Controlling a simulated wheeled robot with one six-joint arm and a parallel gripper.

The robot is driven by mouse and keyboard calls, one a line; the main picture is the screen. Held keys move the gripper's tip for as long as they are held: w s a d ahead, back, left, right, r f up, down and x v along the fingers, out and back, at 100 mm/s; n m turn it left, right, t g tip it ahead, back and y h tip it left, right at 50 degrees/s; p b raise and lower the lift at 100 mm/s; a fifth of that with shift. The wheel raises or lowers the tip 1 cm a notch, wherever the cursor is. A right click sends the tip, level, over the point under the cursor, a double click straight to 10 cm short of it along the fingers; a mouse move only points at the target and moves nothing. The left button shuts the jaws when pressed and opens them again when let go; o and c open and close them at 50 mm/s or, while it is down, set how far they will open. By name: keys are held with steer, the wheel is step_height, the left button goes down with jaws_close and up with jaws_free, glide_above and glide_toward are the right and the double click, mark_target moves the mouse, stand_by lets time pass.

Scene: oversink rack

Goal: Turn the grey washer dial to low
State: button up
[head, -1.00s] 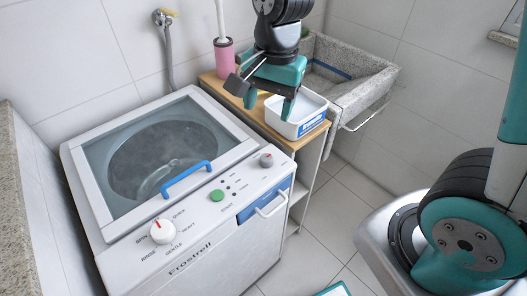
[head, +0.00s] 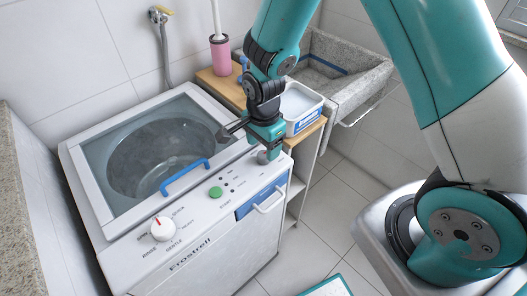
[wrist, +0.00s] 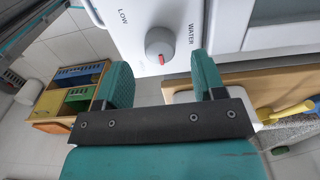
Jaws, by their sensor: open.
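The grey washer dial (head: 262,157) is at the right end of the washer's control panel, partly hidden by my gripper in the head view. In the wrist view the round grey dial (wrist: 158,41) has a red mark on its edge nearest my gripper. The word LOW is printed to its upper left and WATER to its right; the mark points at neither word. My gripper (head: 248,143) is open and empty above the panel. In the wrist view its fingers (wrist: 161,72) are spread, with the dial beyond the gap between them; no contact shows.
The white washer (head: 200,250) has a larger white dial (head: 163,228), a green button (head: 215,192) and a blue lid handle (head: 185,177). A white tub (head: 300,110) stands on a wooden shelf beside it. A stone sink (head: 345,85) is behind. The floor in front is mostly clear.

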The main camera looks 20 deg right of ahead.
mark_target(264, 154)
steer(key=shift+f, duration=1.7)
steer(key=c, duration=0.9)
